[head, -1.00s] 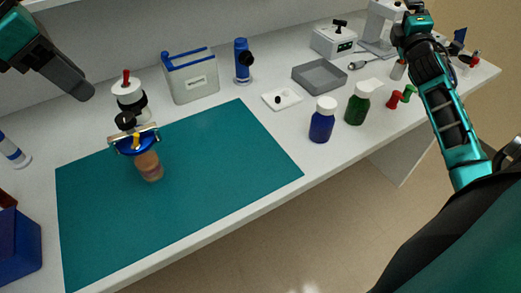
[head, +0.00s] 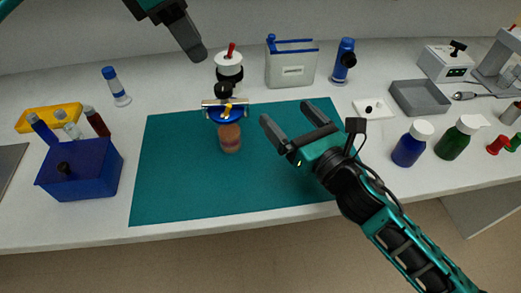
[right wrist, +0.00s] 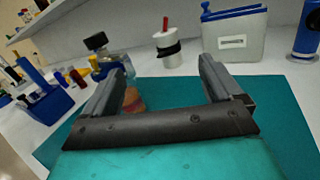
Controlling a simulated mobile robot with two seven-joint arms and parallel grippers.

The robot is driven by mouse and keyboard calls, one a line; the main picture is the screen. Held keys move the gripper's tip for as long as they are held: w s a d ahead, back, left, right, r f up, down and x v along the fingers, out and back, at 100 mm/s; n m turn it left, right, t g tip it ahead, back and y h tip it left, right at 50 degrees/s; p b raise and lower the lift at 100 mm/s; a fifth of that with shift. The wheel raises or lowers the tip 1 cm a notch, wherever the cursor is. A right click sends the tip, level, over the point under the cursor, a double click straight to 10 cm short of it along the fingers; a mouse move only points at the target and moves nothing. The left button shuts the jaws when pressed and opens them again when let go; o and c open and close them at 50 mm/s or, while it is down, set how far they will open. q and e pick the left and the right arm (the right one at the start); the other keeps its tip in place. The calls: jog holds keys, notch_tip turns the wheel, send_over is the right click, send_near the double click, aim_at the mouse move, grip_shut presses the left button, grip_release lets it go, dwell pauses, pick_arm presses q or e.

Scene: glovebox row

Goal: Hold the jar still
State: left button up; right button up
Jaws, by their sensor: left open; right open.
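The jar (head: 230,137) stands on the teal mat (head: 180,185), with an orange-brown body and a blue top with a metal bar across it and a black knob above. My right gripper (head: 288,115) is open and empty over the mat, to the right of the jar and apart from it. In the right wrist view the jar's body (right wrist: 133,103) shows beyond the left finger, which partly hides it. My left gripper (head: 193,45) is open and empty, up behind and left of the jar; its fingers overlap in the head view.
A white pot with a red handle (head: 229,64) stands behind the jar. A grey-white box (head: 291,68) and a blue cylinder (head: 343,60) are at the back. A blue rack (head: 85,170) stands left of the mat. Blue (head: 408,150) and green (head: 452,146) bottles stand right.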

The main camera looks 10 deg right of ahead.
aim_at(223, 117)
jog(key=s+a+f, duration=0.1)
jog(key=a, duration=0.1)
jog(key=s+a+f+n+g, duration=0.1)
jog(key=s+a, duration=0.1)
jog(key=s+a+f+n+y, duration=0.1)
jog(key=a, duration=0.1)
jog(key=shift+s+a+f, duration=0.3)
jog(key=shift+a, duration=0.05)
jog(key=shift+w+a+y, duration=0.15)
jog(key=shift+a+y, duration=0.05)
jog(key=shift+y, duration=0.1)
jog(key=x, duration=1.2)
jog(key=shift+w+f, duration=0.2)
jog(key=shift+f, duration=0.05)
jog(key=c, duration=1.3)
